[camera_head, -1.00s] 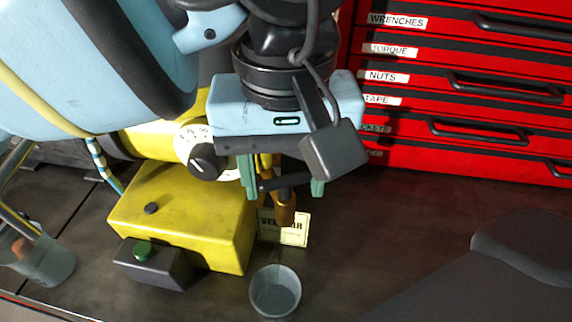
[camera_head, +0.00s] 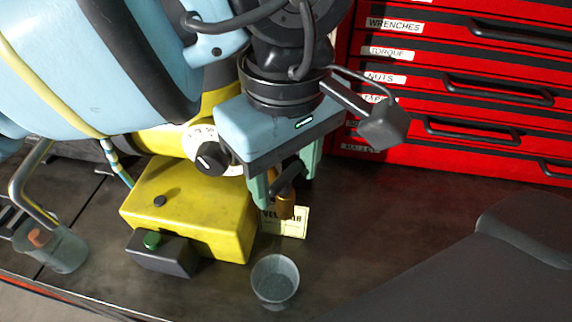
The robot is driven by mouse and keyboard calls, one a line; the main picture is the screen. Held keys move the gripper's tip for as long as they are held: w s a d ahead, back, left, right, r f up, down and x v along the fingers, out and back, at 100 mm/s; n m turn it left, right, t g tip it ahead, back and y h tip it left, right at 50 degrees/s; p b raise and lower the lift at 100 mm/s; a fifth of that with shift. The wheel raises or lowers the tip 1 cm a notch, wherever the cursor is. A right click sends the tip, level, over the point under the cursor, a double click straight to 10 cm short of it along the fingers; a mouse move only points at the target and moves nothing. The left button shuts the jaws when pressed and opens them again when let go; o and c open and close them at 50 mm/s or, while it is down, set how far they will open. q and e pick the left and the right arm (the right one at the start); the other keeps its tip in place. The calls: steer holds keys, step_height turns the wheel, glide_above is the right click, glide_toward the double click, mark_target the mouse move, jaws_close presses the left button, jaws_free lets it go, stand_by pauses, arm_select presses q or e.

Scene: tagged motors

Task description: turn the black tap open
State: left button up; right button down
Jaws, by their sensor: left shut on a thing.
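The black tap (camera_head: 285,180) has a short dark lever above a brass spout (camera_head: 286,207), at the right side of the yellow machine (camera_head: 190,205). My left gripper (camera_head: 284,192) comes down from above, with one pale green finger on each side of the lever. It is shut on the tap's lever. The lever lies tilted, its right end farther back. The gripper's body hides the top of the tap and where it joins the machine. My right gripper is not in view.
A grey cup (camera_head: 275,282) stands on the dark bench in front of the spout. A tag (camera_head: 297,222) is behind the spout. A black box with a green button (camera_head: 152,240) fronts the machine. A glass jar (camera_head: 60,250) stands left. A red drawer cabinet (camera_head: 450,90) fills the back right.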

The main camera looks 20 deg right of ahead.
mark_target(285, 174)
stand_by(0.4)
arm_select(q)
steer(key=o, duration=0.9)
steer(key=shift+o, duration=0.2)
steer(key=shift+r, duration=0.1)
steer(key=shift+r, duration=3.8)
